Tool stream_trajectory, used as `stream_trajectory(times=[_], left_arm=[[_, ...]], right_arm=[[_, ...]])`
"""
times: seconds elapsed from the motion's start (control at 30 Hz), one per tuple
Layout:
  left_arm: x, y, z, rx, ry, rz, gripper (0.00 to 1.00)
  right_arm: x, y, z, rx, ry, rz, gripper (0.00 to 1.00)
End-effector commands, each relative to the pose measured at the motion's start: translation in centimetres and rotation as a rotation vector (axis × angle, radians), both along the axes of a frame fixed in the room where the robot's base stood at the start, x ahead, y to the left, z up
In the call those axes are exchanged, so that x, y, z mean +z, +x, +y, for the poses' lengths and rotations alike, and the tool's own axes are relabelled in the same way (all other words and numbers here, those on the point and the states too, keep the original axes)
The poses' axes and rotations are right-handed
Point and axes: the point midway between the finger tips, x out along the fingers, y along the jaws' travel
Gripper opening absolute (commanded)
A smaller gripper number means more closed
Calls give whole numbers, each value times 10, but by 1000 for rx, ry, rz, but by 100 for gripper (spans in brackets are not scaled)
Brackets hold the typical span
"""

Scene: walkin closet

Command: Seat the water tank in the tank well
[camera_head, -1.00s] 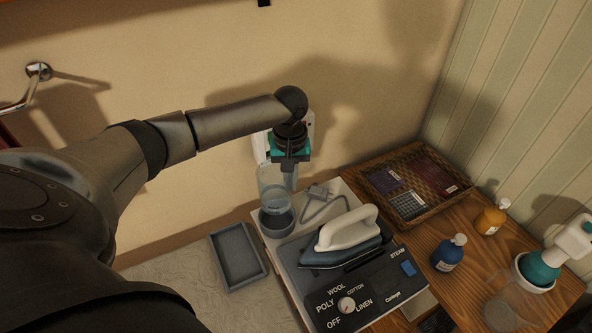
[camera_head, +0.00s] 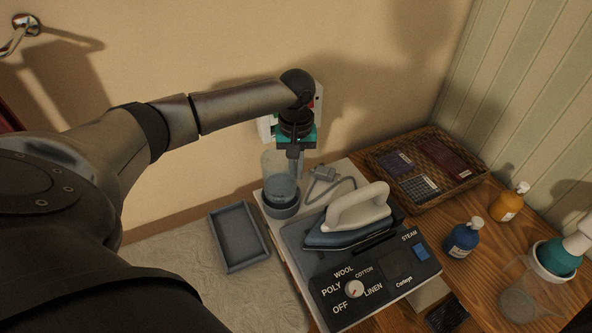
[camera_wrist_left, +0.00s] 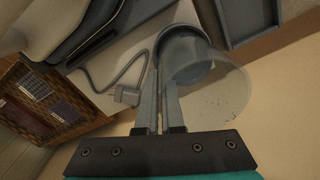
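The water tank (camera_head: 278,172) is a clear, upright cylinder with a bluish lower part. It stands over the round dark tank well (camera_head: 283,211) at the back left of the ironing station. Its lower end is at the well's mouth; I cannot tell how deep it is. My left gripper (camera_head: 295,165) points down at the tank's right side, its narrow fingers close together against it. In the left wrist view the fingers (camera_wrist_left: 159,95) lie beside the clear tank wall (camera_wrist_left: 232,95), with the well (camera_wrist_left: 185,48) beyond. The grasped part is hidden between the fingers. My right gripper is out of view.
An iron (camera_head: 350,222) rests on the station, right of the well, with a grey cord and plug (camera_head: 325,173) behind. An empty grey tray (camera_head: 239,237) lies left. A wicker basket (camera_head: 430,170), blue bottle (camera_head: 462,239) and orange bottle (camera_head: 508,204) stand right. The wall is close behind.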

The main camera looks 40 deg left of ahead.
Motion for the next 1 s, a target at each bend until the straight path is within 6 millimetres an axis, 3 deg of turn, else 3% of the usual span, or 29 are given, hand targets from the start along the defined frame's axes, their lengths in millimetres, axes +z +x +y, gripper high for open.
stream_trajectory(times=[0.5, 1.0], left_arm=[[-39, 0, -1, 1, -3, 2, 0], [-44, 0, 0, 1, -1, 2, 0]], right_arm=[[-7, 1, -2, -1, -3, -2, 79], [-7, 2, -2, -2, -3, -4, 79]])
